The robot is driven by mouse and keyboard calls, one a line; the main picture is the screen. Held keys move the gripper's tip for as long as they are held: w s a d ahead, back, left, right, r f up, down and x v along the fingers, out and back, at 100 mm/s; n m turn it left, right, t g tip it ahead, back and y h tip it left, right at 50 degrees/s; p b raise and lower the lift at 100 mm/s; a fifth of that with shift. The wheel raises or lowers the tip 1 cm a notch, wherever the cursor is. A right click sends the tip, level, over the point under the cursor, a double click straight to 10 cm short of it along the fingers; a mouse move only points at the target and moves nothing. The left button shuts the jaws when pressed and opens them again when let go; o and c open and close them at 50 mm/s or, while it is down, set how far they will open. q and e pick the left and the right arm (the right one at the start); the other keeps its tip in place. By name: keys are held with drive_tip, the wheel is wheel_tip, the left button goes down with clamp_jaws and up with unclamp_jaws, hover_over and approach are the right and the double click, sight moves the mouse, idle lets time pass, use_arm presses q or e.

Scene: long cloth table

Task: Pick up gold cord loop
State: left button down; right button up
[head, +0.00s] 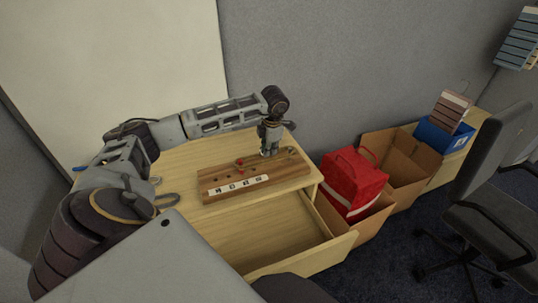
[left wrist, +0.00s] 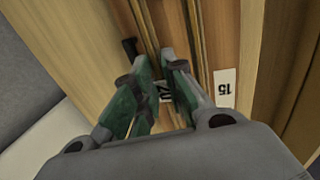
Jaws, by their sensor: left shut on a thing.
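A wooden board (head: 222,178) with pegs and a strip of number labels (head: 237,187) lies on the light wood table. My left gripper (head: 268,153) is over the far right part of the board. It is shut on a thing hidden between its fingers. In the left wrist view its green-grey fingertips (left wrist: 163,62) are close together above the board, beside the "20" and "15" labels. I cannot make out a gold cord loop for certain in either view. My right gripper is not in view.
A red peg (head: 239,162) stands on the board. An open drawer (head: 285,233) juts out below the tabletop. A red bag (head: 353,176), cardboard boxes (head: 400,165) and a blue bin (head: 443,135) stand to the right. A grey partition rises behind the table.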

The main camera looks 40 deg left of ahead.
use_arm(q)
drive_tip(key=shift+r, duration=3)
